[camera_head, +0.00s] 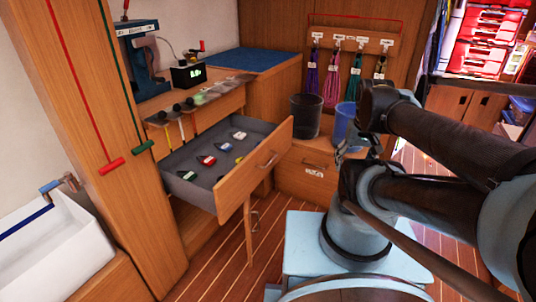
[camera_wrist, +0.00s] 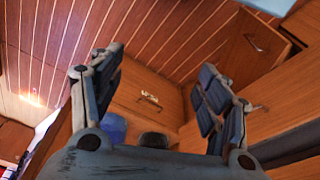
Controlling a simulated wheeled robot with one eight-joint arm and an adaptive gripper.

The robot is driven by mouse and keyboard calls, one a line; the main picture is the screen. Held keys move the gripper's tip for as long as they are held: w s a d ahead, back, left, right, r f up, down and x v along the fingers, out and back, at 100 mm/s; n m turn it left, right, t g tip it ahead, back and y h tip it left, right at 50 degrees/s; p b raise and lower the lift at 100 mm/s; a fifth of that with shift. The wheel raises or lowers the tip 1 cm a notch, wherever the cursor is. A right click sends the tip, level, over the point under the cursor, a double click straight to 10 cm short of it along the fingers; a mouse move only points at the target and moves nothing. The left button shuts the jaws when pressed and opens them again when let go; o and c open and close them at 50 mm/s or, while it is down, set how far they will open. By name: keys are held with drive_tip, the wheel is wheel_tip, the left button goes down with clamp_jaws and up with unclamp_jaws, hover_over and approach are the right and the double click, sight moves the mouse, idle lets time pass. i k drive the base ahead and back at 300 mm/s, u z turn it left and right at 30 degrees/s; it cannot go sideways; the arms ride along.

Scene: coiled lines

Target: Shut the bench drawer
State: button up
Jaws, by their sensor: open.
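The bench drawer (camera_head: 238,183) is pulled well out below the worktop. Its wooden front has a metal handle (camera_head: 267,160), and its grey tray holds several small coloured items (camera_head: 207,160). My gripper (camera_head: 345,150) is to the right of the drawer front, apart from it, partly hidden by my arm. In the wrist view my gripper (camera_wrist: 157,68) has its fingers spread with nothing between them. What looks like the drawer front (camera_wrist: 275,95) shows there at the right, partly behind a finger.
A black bin (camera_head: 305,116) and a blue bin (camera_head: 345,121) stand on a low cabinet with a closed labelled drawer (camera_head: 312,165). A narrow door (camera_head: 249,232) stands open under the drawer. Coiled lines (camera_head: 331,80) hang behind. A white sink (camera_head: 50,245) is at left.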

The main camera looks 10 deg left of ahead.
sight(222, 199)
drive_tip(key=u, duration=0.65)
drive_tip(key=k, duration=0.75)
drive_tip(key=z, duration=0.2)
drive_tip(key=i, duration=0.5)
drive_tip(key=u, duration=0.05)
